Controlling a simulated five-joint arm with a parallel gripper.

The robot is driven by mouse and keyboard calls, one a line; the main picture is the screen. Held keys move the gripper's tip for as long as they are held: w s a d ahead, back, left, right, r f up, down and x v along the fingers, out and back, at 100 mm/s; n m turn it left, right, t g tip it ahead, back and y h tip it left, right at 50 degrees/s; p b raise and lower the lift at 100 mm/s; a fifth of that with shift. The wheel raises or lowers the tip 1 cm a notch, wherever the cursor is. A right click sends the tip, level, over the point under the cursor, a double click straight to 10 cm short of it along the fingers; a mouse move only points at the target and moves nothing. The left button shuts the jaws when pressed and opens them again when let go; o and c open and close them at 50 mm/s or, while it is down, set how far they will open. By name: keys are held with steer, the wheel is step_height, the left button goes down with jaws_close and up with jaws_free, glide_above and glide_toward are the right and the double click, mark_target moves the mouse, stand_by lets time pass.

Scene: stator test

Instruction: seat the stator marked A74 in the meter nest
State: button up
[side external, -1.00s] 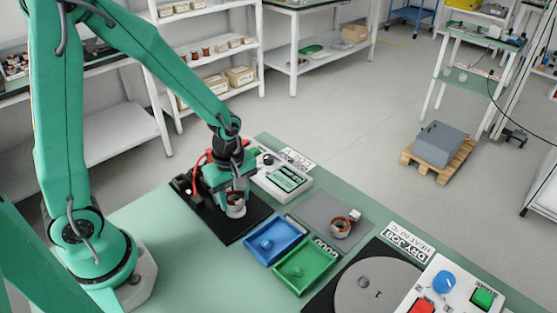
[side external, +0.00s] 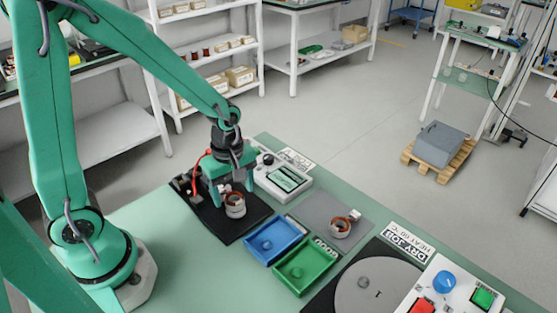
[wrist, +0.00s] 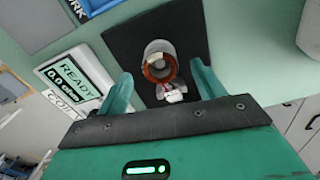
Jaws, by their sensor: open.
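A stator (side external: 235,207), a pale ring with a copper-brown winding, stands on the black pad (side external: 232,232) beside the meter. In the wrist view the stator (wrist: 158,60) shows its round opening, with a white-and-red piece at its near side. My gripper (side external: 231,182) is open just above and behind it; in the wrist view its two green fingers stand apart, one on each side, clear of the ring. A second stator (side external: 340,229) lies on the grey mat. I cannot read A74 on either stator. The nest under the first stator is mostly hidden.
The meter (side external: 284,180) reads READY in the wrist view. A blue tray (side external: 285,249) and a green tray (side external: 300,275) lie in front of the pad. A round grey plate (side external: 372,293) and a button box (side external: 440,290) are at the right.

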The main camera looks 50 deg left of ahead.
steer(key=shift+r, duration=2.85)
